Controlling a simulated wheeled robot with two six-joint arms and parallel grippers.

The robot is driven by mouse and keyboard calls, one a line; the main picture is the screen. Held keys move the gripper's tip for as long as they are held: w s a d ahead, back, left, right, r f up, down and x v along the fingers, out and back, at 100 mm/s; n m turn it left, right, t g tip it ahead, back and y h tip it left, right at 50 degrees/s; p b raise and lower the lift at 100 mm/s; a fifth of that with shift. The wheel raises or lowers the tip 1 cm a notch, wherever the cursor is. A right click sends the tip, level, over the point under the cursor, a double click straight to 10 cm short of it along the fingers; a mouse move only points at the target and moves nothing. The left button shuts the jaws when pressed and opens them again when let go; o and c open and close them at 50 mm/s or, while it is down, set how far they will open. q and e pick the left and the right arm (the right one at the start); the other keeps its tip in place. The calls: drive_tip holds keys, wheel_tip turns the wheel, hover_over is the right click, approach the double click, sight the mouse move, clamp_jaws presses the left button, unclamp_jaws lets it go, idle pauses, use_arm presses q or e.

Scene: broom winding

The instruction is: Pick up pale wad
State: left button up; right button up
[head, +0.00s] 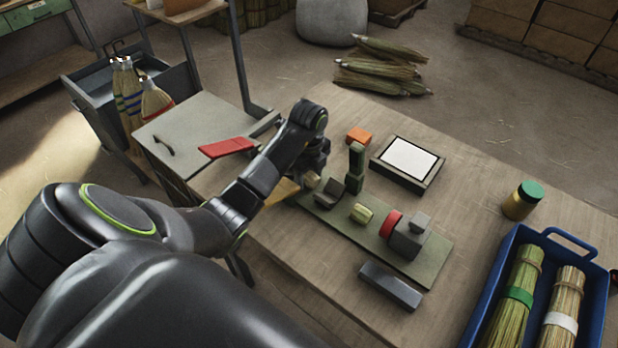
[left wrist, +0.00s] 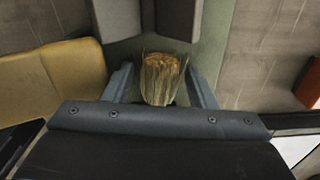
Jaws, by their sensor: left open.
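A pale straw wad (left wrist: 160,80) with a brownish cut end stands between the two spread fingers of my left gripper (left wrist: 161,88) in the left wrist view. The fingers lie on either side of it, with gaps showing. In the head view my left gripper (head: 313,160) is low over the left end of the green board (head: 432,262), and the wad (head: 311,181) shows just below it, partly hidden. A pale yellow piece (head: 361,213) lies farther along the board. My right gripper is not in view.
On the board are a dark wedge block (head: 329,191), a green post (head: 355,170) and a grey clamp (head: 409,238) with a red disc. An orange block (head: 359,136), white-topped tray (head: 409,160) and grey bar (head: 390,286) are nearby. A blue crate (head: 533,240) holds brush bundles at right.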

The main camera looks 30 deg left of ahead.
use_arm(q)
drive_tip(key=c, duration=0.7)
drive_tip(key=shift+r, duration=0.1)
drive_tip(key=shift+c, duration=0.2)
